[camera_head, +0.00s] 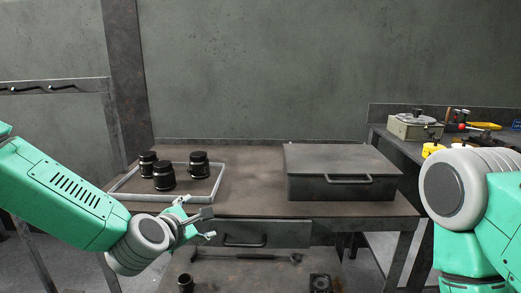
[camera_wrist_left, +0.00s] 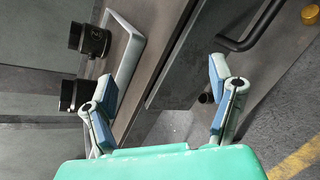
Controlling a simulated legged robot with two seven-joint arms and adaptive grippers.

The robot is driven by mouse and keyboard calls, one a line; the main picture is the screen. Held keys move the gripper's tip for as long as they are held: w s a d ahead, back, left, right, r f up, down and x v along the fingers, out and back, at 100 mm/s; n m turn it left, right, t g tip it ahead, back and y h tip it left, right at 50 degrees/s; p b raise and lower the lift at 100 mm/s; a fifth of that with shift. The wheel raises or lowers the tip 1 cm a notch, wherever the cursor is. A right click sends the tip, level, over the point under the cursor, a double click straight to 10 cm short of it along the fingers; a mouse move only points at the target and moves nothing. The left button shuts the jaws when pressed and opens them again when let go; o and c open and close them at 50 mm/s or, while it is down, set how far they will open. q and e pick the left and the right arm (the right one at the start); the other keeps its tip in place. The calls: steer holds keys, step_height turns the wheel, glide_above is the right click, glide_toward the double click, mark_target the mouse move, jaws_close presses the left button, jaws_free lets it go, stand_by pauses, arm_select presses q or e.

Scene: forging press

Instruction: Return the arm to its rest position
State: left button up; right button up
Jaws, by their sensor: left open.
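My left arm comes in from the left in the head view. Its gripper (camera_head: 200,219) is in front of the workbench's front edge, near the left end of the drawer. In the left wrist view the gripper (camera_wrist_left: 163,85) has its two fingers spread wide with nothing between them. Of my right arm (camera_head: 470,195), only upper links show at the right edge in the head view; its gripper is out of view.
Three black cylindrical parts (camera_head: 199,165) stand by a light rectangular frame (camera_head: 126,196) on the workbench (camera_head: 245,205). A closed grey metal box (camera_head: 340,172) sits to the right. Below is a drawer handle (camera_head: 244,241). A side bench holds tools and a scale (camera_head: 414,126).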

arm_select(q)
steer(key=s+a+f+m+g+b, duration=0.1)
steer(key=s+f+m+g+b, duration=0.15)
steer(key=s+f+m, duration=0.65)
steer(key=s+a+f+m+g+b, duration=0.1)
steer(key=s+f+m+g, duration=0.15)
steer(key=s+f, duration=0.8)
steer(key=s+a+f+m+g+y+b, duration=0.1)
steer(key=s+a+f+m+g, duration=0.1)
steer(key=s+f+m, duration=0.3)
steer(key=s+a+f+m+g, duration=0.1)
steer(key=s+a+f+g, duration=0.2)
steer(key=f, duration=0.4)
steer(key=s+a+f+m+g+y+b, duration=0.1)
steer(key=s+a+f+m, duration=0.2)
steer(key=s, duration=0.4)
steer(key=s+a+f+m+g+y+b, duration=0.1)
steer(key=s+a+m, duration=0.25)
steer(key=s, duration=0.25)
step_height(320, 180, up, 13)
steer(key=p, duration=1.3)
steer(key=shift+w+d+m, duration=0.2)
steer(key=shift+m, duration=0.1)
